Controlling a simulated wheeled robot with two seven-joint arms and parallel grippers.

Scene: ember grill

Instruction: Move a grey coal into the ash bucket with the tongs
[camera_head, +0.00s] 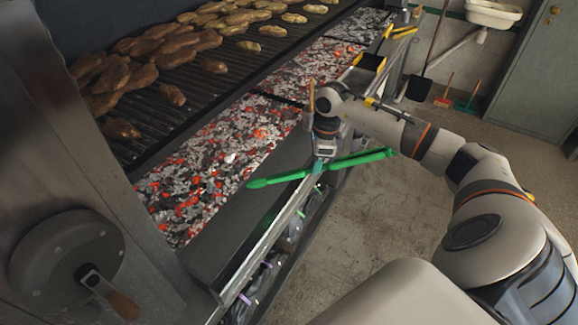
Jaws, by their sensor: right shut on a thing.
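Long green tongs (360,159) lie across the front ledge of the grill. One end reaches left over the ledge near the coals and the other sticks out to the right over the floor. My right gripper (319,166) is shut around their middle, pointing down. The coal bed (228,150) holds many grey, black and glowing red coals, with a pale lump near the middle. No coal shows in the tongs. I cannot make out an ash bucket. My left gripper is out of view.
A grill rack with browned food (180,48) stands above and behind the coals. A metal housing with a crank (100,285) fills the left. Yellow-black tools (368,62) sit at the ledge's far end. The floor (375,215) on the right is mostly clear.

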